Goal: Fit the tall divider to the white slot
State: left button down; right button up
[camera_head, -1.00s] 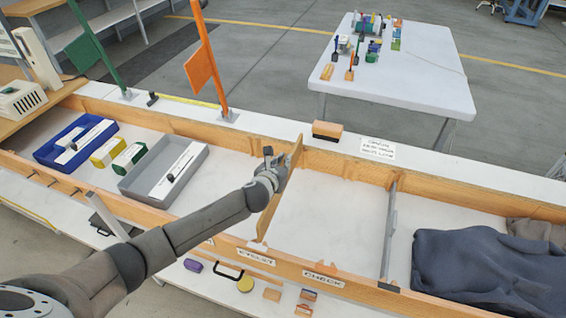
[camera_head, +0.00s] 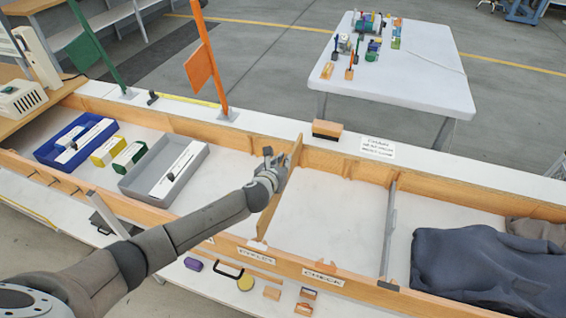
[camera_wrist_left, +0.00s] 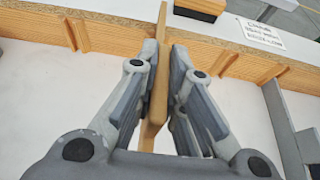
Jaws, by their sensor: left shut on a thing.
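The tall divider is a thin wooden board (camera_head: 268,217) standing across the long wooden tray (camera_head: 340,164). My left gripper (camera_head: 273,172) is shut on it near the middle of its top edge. In the left wrist view the divider (camera_wrist_left: 160,60) runs away between both fingers of the gripper (camera_wrist_left: 165,95). Its near end sits by a small white piece at the front rail (camera_head: 257,245), which may be the white slot; I cannot tell if it is seated. Its far end is at the back rail, where the fit is not clear. My right gripper is not in view.
A grey divider (camera_head: 389,230) crosses the tray further right, with dark cloth (camera_head: 475,262) beyond it. A grey bin (camera_head: 165,172) and a blue bin (camera_head: 76,142) stand left. A wood-and-black block (camera_head: 327,130) sits on the back ledge. The tray floor between the dividers is clear.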

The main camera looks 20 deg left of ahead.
pick_arm(q)
jog(key=shift+r+p, duration=0.1)
jog(key=shift+p, duration=0.4)
dwell(1.0)
jog(key=shift+f+b, duration=3.55)
jog(key=shift+f, duration=1.15)
jog(key=c, duration=1.5)
grip_release()
jog(key=shift+o, duration=0.2)
jog(key=shift+r+p, duration=2.5)
jog(key=shift+p, duration=0.2)
